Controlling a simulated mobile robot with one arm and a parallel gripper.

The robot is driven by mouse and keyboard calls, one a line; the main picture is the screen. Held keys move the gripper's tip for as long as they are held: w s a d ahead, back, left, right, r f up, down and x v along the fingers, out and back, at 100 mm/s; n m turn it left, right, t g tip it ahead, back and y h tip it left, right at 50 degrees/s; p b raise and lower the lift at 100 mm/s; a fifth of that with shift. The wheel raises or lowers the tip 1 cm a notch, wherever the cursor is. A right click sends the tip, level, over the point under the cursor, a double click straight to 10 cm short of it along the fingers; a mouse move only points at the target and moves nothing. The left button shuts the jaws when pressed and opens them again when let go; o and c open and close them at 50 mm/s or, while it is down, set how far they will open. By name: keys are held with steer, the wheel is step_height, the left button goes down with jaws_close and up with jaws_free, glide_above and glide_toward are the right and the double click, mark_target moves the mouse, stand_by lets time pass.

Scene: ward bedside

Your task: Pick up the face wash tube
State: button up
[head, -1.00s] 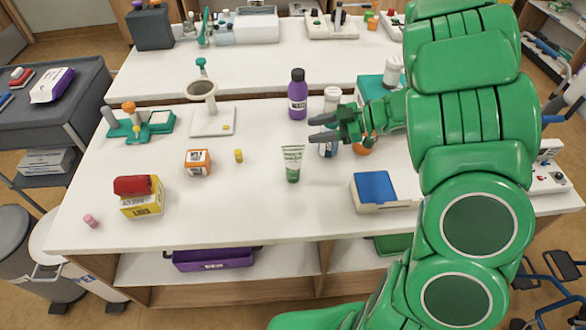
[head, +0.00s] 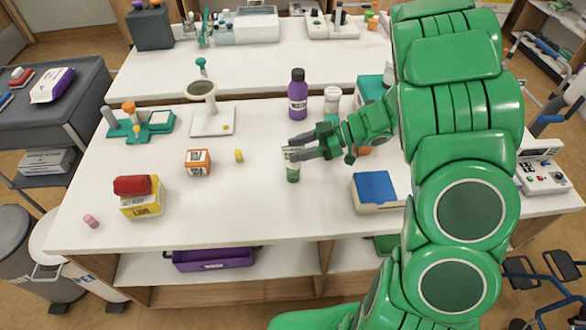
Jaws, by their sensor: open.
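The face wash tube (head: 293,172) stands upright on its green cap on the white table, near the middle. It is white and green. My gripper (head: 293,150) reaches in from the right with its dark fingers open at the tube's upper part. The fingers cover part of the tube's top. I cannot tell whether they are around it or just in front of or above it, or whether they touch it.
A purple bottle (head: 298,95) and a white-capped jar (head: 332,98) stand behind the tube. A blue-topped box (head: 374,188) is to the right. A small yellow item (head: 239,156) and an orange-white box (head: 198,161) are to the left. The table in front is clear.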

mark_target(287, 152)
steer(key=shift+w+a+f, duration=0.2)
steer(key=shift+a+f, duration=0.25)
steer(key=shift+a, duration=0.35)
steer(key=shift+x, duration=0.95)
jaws_close()
